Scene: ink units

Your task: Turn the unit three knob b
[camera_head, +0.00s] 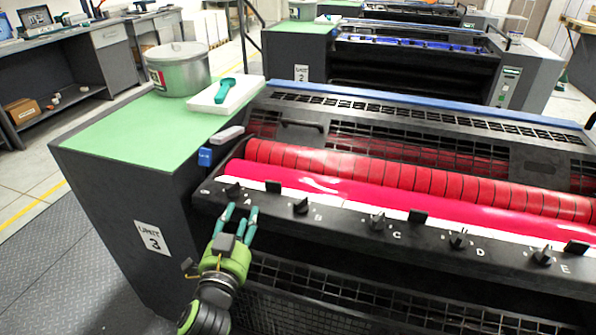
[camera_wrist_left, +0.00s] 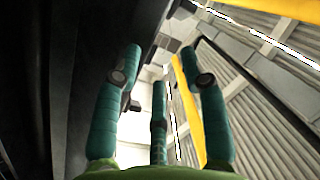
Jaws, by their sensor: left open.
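Unit three is the near dark machine with the "UNIT 3" label (camera_head: 152,239) on its side. Its black knobs stand in a row on the front ledge, with letters beside them. Knob B (camera_head: 301,206) is the black knob left of the letter B. Knob A (camera_head: 233,190) is further left. My left gripper (camera_head: 238,216) is open and empty, in front of the ledge below knob A and left of knob B. Its teal fingers (camera_wrist_left: 158,110) are spread in the left wrist view, with nothing between them. My right gripper is not in view.
Further knobs C (camera_head: 377,221), D (camera_head: 458,239) and E (camera_head: 542,256) run to the right, with small black plates between some knobs. A green-topped cabinet (camera_head: 110,148) at left carries a metal can (camera_head: 178,72) and a white tray (camera_head: 205,102). A dark mesh guard (camera_head: 330,290) lies below the ledge.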

